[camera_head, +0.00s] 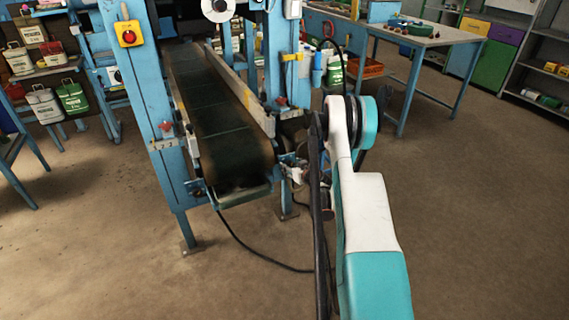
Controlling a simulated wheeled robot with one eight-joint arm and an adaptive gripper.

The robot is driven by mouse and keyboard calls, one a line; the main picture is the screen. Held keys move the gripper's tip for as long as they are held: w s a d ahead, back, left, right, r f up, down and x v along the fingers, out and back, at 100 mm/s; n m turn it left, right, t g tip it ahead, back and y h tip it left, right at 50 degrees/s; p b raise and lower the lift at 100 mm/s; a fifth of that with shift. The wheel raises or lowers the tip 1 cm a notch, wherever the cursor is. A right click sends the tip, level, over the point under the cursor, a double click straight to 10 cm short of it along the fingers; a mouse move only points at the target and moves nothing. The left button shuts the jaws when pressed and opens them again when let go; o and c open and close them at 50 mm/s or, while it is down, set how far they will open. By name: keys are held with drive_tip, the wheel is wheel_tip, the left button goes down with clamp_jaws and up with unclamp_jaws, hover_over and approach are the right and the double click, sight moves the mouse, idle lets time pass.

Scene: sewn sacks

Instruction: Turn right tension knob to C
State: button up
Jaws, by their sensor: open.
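A blue-framed machine with a dark conveyor belt (215,115) stands left of centre in the head view. Small metal fittings (292,168) sit at the right side of the belt's near end, by the right leg; a tension knob and its letter marks cannot be made out there. A similar small fitting (197,189) is at the left side of the belt end. My teal and white arm reaches up from the bottom, just right of the belt's near end. Its end is hidden behind its own links, and my gripper cannot be seen.
A red button on a yellow box (128,35) is on the machine's left post. A black cable (245,248) lies on the floor. A workbench (428,35) and shelves stand at the back right. Sacks (44,103) stand at left. Floor at right is clear.

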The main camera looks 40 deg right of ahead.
drive_tip(key=shift+w+d+f, duration=0.1)
drive_tip(key=shift+w+f, duration=0.05)
drive_tip(key=shift+w, duration=0.15)
drive_tip(key=shift+c, duration=0.2)
drive_tip(key=c, duration=1)
drive_tip(key=shift+m, duration=0.3)
drive_tip(key=shift+d+m+t+y, duration=0.1)
drive_tip(key=shift+m+t+y, duration=0.5)
drive_tip(key=shift+m+y, duration=0.95)
drive_tip(key=shift+m, duration=0.35)
drive_tip(key=o, duration=1)
